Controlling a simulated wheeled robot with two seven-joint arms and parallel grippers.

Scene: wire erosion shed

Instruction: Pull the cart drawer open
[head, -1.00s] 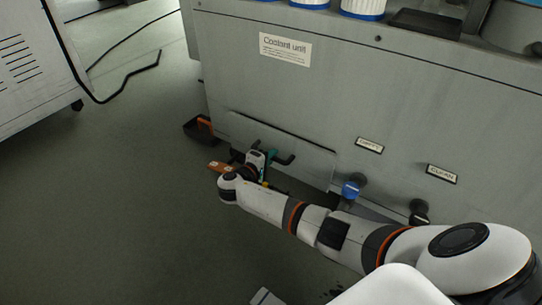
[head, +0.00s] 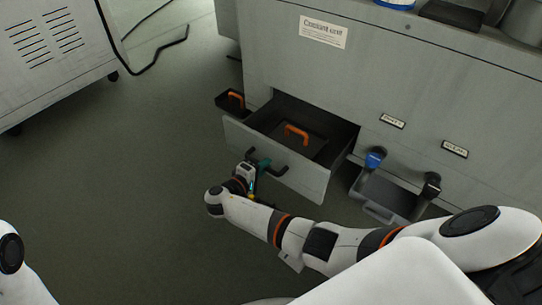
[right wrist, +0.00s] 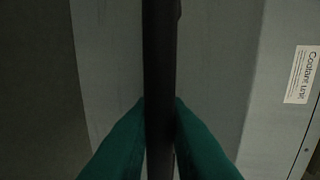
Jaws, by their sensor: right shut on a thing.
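The grey cart drawer (head: 275,160) stands open at the lower front of the coolant unit, its inside in view. A tray with an orange handle (head: 297,133) lies in it. My right gripper (head: 256,172) is at the drawer front, shut on the black drawer handle (head: 272,166). In the right wrist view the dark handle bar (right wrist: 160,70) runs upright between the teal fingers of my right gripper (right wrist: 160,130). A white part of my left arm shows at the lower left edge of the head view; my left gripper is not seen.
The coolant unit (head: 390,75) rises behind the drawer. A black tray with an orange handle (head: 235,101) is left of the drawer. Right of it are a blue-capped valve (head: 376,157), a black one (head: 432,184) and a grey bin (head: 385,195).

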